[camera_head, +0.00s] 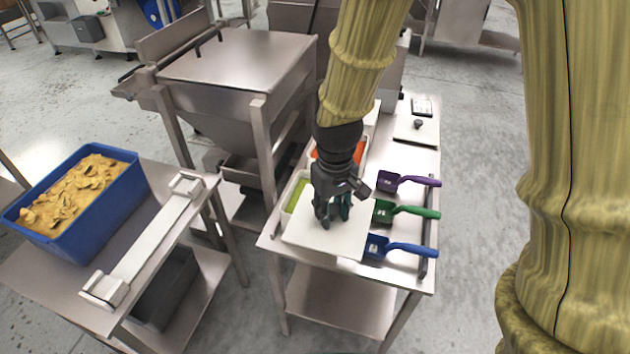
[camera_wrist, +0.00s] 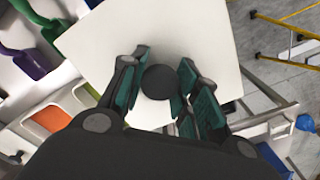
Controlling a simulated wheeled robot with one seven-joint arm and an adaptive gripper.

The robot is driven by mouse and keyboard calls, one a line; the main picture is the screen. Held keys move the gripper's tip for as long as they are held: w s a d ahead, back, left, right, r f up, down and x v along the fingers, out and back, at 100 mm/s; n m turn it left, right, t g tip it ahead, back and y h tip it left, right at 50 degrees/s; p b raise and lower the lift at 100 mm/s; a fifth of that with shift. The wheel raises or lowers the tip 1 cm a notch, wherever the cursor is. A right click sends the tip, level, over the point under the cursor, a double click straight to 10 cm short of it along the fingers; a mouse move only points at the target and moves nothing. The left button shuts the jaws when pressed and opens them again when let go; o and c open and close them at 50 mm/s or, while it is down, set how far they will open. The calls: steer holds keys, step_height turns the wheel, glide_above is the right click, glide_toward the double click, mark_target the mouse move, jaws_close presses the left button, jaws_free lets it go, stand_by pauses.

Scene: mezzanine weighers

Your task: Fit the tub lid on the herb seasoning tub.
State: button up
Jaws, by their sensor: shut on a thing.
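The tub lid is a flat white square (camera_head: 323,238) with a dark round knob; it also shows in the wrist view (camera_wrist: 195,40). My gripper (camera_head: 333,218) is shut on the lid's knob, which sits between the fingers in the wrist view (camera_wrist: 160,82). The lid is over the front left part of the steel table. The herb seasoning tub (camera_head: 298,192), white with green contents, shows partly behind the lid's left edge; the rest is hidden. I cannot tell whether the lid touches it.
A tub with orange contents (camera_head: 361,152) stands behind. Purple (camera_head: 387,181), green (camera_head: 383,211) and blue (camera_head: 377,245) scoops lie along the right side of the table (camera_head: 420,160). A blue crate of chips (camera_head: 125,195) stands on the left table.

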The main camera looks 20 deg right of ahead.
steer(key=shift+w+d+r, duration=0.2)
steer(key=shift+w+r, duration=0.1)
steer(key=shift+w, duration=0.25)
steer(key=w+f+p, duration=0.5)
steer(key=w, duration=0.6)
steer(key=shift+w+d+f, duration=0.15)
steer(key=shift+d+f, duration=0.15)
steer(key=shift+d, duration=0.05)
steer(key=shift+f, duration=0.1)
steer(key=o, duration=1)
steer(key=shift+f, duration=0.1)
steer(key=shift+o, duration=0.2)
